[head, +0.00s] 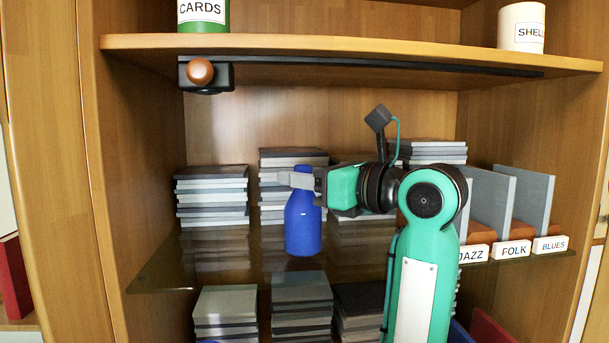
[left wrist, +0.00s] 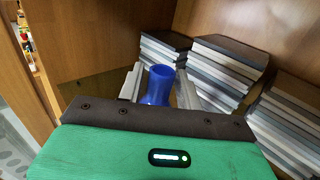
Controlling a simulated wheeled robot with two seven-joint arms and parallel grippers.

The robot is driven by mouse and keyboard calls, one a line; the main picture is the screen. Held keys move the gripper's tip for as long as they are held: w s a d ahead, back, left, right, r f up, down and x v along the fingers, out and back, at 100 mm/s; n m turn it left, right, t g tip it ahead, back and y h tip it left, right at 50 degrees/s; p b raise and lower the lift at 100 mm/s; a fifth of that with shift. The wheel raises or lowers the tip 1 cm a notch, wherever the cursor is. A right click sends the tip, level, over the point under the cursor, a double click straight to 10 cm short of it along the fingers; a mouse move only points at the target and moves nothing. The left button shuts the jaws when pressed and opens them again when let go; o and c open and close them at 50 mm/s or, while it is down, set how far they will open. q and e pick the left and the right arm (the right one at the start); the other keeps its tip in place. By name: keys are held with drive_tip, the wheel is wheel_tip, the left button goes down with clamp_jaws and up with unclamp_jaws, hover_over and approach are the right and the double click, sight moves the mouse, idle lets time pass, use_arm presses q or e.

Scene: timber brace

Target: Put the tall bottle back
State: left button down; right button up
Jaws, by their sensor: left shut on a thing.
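The tall bottle (head: 303,228) is blue and upright, over the glass shelf (head: 165,270) in the head view. I cannot tell whether its base touches the glass. My left gripper (head: 303,181) reaches in from the right side of the picture and is shut on the bottle's neck. In the left wrist view the bottle (left wrist: 158,86) shows between the two grey fingers (left wrist: 158,82), its lower part hidden by the gripper body. My right gripper is not in view.
Stacks of grey cases (head: 212,195) stand behind the bottle, and more stacks (head: 226,305) are below the glass. Dividers labelled JAZZ, FOLK and BLUES (head: 551,244) stand at right. The upper shelf (head: 350,48) carries a rail with a brown knob (head: 200,71). Glass left of the bottle is clear.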

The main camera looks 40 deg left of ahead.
use_arm(q)
drive_tip(key=shift+f, duration=0.55)
drive_tip(key=shift+f, duration=0.1)
drive_tip(key=c, duration=0.9)
unclamp_jaws()
drive_tip(key=shift+d, duration=0.1)
drive_tip(key=shift+c, duration=0.2)
